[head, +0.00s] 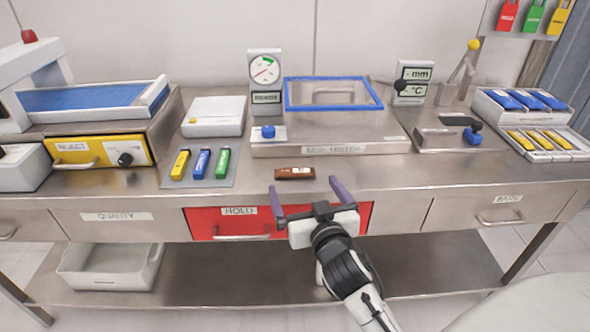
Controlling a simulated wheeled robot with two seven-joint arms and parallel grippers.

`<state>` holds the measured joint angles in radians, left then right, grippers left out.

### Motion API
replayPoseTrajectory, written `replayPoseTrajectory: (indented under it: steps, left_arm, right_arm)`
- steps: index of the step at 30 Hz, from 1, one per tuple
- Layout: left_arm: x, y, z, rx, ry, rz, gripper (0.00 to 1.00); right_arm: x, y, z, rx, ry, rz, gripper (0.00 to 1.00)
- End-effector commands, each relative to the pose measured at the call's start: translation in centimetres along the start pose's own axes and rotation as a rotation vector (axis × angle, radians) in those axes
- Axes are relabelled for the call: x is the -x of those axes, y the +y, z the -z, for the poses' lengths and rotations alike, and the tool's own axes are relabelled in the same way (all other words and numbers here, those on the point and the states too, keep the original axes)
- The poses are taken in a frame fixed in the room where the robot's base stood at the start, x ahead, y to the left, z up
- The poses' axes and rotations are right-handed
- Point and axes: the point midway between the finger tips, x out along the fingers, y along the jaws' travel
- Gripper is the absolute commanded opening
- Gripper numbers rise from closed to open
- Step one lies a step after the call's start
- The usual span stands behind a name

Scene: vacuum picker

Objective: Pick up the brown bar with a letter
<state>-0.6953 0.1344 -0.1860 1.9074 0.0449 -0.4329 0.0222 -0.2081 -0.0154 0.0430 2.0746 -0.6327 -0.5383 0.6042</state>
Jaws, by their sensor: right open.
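The brown bar (294,173) lies flat on the steel bench, in front of the leak tester. It has a small light mark near its right end, too small to read. My right gripper (305,186) is open, its two purple fingers spread wide, at the bench's front edge. The bar is just beyond the fingertips, roughly between them in the picture. The gripper looks empty, and I cannot tell its exact height above the bench. My left gripper is not in view.
Behind the bar stands the leak tester (390,147) with a blue-framed lid. Yellow, blue and green bars lie on a grey mat (172,183) to the left. White trays (545,156) of bars stand at the right.

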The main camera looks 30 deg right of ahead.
Motion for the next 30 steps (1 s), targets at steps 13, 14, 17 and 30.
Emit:
replayPoseTrajectory:
  steps: [13, 14, 17, 30]
  left_arm:
    - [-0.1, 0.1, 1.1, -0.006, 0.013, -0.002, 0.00]
    - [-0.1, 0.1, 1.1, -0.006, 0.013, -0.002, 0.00]
    - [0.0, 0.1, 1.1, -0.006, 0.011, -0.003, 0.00]
    - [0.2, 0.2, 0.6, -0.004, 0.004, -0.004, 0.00]
  right_arm:
    - [-5.2, -0.1, 0.0, 0.003, 0.001, 0.002, 1.00]
    - [-5.6, -0.1, 0.0, 0.003, 0.000, 0.002, 1.00]
    - [-6.5, -0.1, 0.0, 0.003, 0.000, 0.002, 1.00]
    - [-6.6, -0.1, -0.1, 0.002, -0.002, 0.002, 0.70]
